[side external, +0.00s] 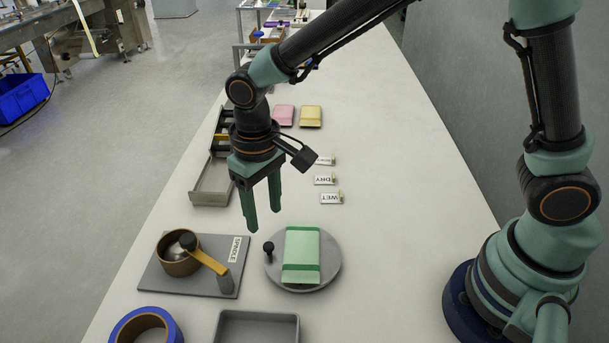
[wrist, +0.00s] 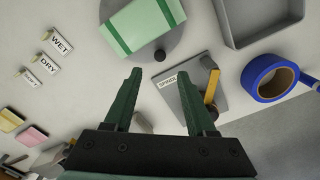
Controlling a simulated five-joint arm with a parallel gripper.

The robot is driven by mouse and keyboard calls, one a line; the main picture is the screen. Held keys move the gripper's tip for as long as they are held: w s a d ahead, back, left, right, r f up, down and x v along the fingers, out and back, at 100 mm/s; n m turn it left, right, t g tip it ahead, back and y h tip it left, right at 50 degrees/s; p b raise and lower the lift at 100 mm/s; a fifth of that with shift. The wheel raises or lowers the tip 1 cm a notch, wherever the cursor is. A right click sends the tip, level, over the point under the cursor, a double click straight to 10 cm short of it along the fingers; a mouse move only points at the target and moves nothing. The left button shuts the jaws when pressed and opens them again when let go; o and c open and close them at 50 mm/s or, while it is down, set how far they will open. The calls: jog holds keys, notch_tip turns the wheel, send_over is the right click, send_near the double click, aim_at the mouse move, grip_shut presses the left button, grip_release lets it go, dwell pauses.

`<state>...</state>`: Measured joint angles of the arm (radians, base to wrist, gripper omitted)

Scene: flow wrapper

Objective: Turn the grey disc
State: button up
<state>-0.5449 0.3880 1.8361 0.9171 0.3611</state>
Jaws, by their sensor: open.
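The grey disc (side external: 333,268) lies flat on the white table, with a black knob (side external: 268,248) standing at its left edge. A light green packet with darker green bands (side external: 301,252) lies on the disc and covers much of it. In the wrist view the disc (wrist: 176,40) shows at the top, partly hidden by the packet (wrist: 142,22), with the knob (wrist: 159,56) at its near edge. My gripper (side external: 265,222) is open and empty, above the table and behind the disc in the side view. In the wrist view its fingers (wrist: 160,78) point toward the knob, apart from it.
A grey plate labelled SPINDLE (side external: 228,275) with a brown ring and yellow lever stands left of the disc. A blue tape roll (side external: 170,322) and a grey tray (side external: 256,316) are in front. WET and DRY labels (side external: 331,198), pink and yellow packets (side external: 311,115) lie behind.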

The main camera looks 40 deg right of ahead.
jog(key=shift+r, duration=2.25)
jog(key=s+d+r+t, duration=0.2)
jog(key=d+r, duration=0.1)
jog(key=d, duration=0.4)
jog(key=s+d+r+m+t, duration=0.1)
jog(key=s+d+r, duration=0.1)
jog(key=d, duration=0.5)
jog(key=s+d+r+m+t, duration=0.1)
jog(key=s+d+r+t, duration=0.1)
jog(key=d, duration=0.5)
jog(key=shift+s+d+r+t, duration=0.3)
jog(key=shift+s+r, duration=0.15)
jog(key=shift+r, duration=0.5)
